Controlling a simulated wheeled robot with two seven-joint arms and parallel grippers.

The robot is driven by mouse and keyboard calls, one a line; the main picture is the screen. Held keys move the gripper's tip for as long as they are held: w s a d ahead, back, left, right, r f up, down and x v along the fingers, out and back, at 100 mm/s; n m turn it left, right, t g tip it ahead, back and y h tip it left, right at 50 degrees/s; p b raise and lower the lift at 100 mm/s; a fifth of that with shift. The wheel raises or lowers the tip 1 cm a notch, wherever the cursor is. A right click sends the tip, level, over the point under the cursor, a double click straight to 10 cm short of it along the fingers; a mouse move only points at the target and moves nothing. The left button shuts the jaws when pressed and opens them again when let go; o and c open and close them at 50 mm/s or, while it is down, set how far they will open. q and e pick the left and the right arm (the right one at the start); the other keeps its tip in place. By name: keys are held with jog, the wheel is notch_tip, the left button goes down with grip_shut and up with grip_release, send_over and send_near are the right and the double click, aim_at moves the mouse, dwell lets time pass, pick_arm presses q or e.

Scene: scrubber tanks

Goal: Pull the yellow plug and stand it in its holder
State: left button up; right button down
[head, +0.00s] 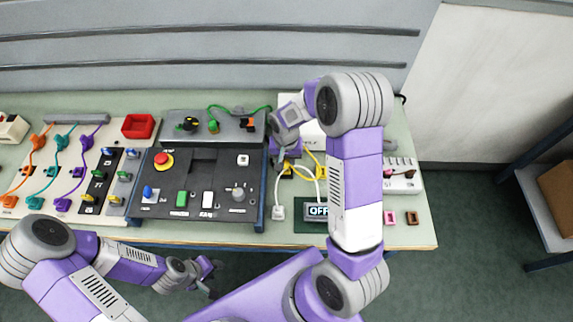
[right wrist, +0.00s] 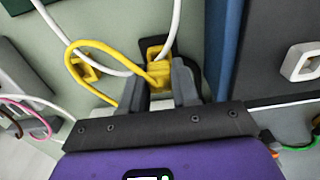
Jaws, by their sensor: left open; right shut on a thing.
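The yellow plug (right wrist: 158,72) is between the fingers of my right gripper (right wrist: 160,88), which is shut on it. A yellow cord loops from it to the left in the right wrist view. A yellow piece on a dark base (right wrist: 152,47) is right at the plug; I cannot tell whether the plug is seated in it. A second yellow piece, perhaps the holder (right wrist: 85,68), sits beside it, and shows in the head view (head: 322,172). There my right gripper (head: 281,164) partly hides the plug (head: 288,169). My left gripper (head: 213,280) is open and empty in front of the table.
A white cord crosses near the yellow cord, and a white plug (head: 278,212) stands close by. The black control panel (head: 220,185) is just left of my right gripper. An OFF display (head: 318,211) and a white power strip (head: 403,178) are to the right.

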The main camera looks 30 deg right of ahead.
aim_at(286, 161)
jog(key=shift+r, duration=0.35)
jog(key=shift+r+p, duration=1.35)
jog(key=shift+r, duration=0.15)
jog(key=s+d, duration=0.6)
jog(key=d, duration=0.4)
jog(key=shift+s, duration=0.15)
jog(key=shift+d, duration=0.1)
jog(key=shift+f+b, duration=2.3)
jog(key=shift+f, duration=0.25)
